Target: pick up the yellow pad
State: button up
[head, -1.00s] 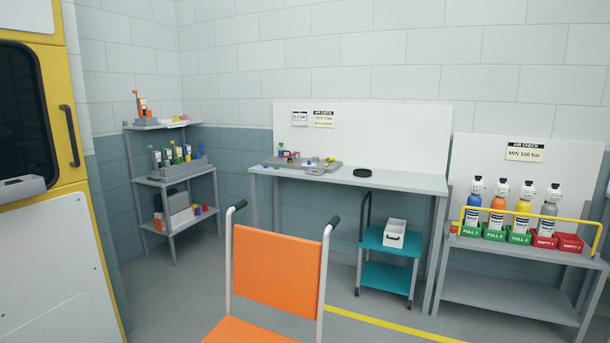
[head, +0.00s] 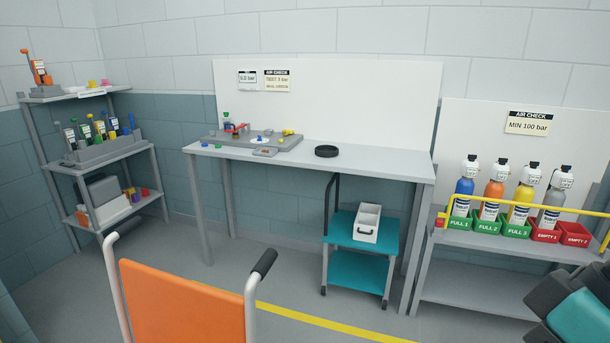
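A small yellow item (head: 92,83) lies on the top of the corner shelf at the left, beside a pink one and a white label. It may be the yellow pad, but it is too small to tell. Another small yellow thing (head: 288,132) sits at the right end of the grey tray on the workbench. Part of my arm, dark and teal, shows at the bottom right corner, far from both. My gripper's fingers are not visible.
Some floor between chair and shelf is clear.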

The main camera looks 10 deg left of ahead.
aim_at(92, 83)
jog(key=i, duration=3.15)
jog(key=u, duration=2.75)
jog(key=i, duration=4.65)
jog(key=z, duration=0.6)
